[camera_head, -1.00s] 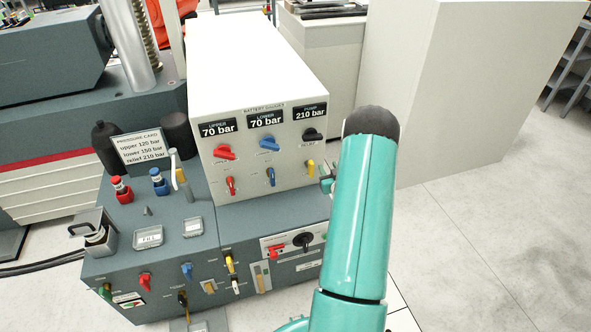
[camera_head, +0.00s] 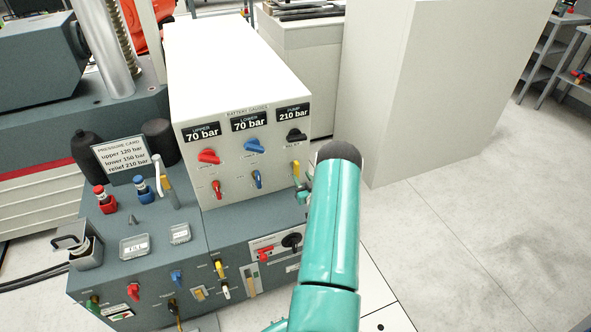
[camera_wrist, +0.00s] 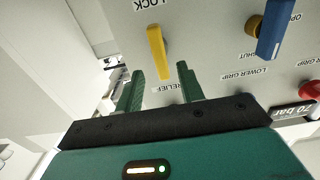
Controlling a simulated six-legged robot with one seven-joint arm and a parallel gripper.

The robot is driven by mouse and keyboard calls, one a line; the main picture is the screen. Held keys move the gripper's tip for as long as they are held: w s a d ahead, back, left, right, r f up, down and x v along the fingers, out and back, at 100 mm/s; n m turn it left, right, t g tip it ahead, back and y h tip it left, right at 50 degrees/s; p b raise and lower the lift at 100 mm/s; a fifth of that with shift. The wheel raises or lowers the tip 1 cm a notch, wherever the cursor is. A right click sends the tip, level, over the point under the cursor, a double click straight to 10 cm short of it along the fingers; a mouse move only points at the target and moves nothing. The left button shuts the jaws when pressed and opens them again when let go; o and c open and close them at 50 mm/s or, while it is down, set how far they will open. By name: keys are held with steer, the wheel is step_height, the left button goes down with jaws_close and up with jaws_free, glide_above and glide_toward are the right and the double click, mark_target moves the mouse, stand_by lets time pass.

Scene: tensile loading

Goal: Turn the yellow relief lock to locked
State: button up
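The yellow relief lock (camera_head: 296,170) is a small lever on the front of the white gauge box, at its lower right. In the wrist view the panel appears upside down, and the yellow lever (camera_wrist: 157,52) stands near the middle, between a "LOCK" label and a "RELIEF" label. My gripper (camera_wrist: 161,76) is open, with one green finger on each side of the lever's near end in the picture. I cannot tell whether the fingers touch it or how deep they reach. In the head view my gripper (camera_head: 304,190) is mostly hidden behind my teal arm.
A blue lever (camera_head: 257,179) and a red lever (camera_head: 216,189) sit left of the lock. A black pump knob (camera_head: 296,135) is above it. A black knob (camera_head: 291,241) and a red lever (camera_head: 264,254) are on the lower panel. A pale cabinet (camera_head: 430,90) stands right.

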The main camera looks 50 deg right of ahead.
mark_target(298, 171)
steer(key=x, duration=0.6)
steer(key=shift+w, duration=0.1)
jaws_close()
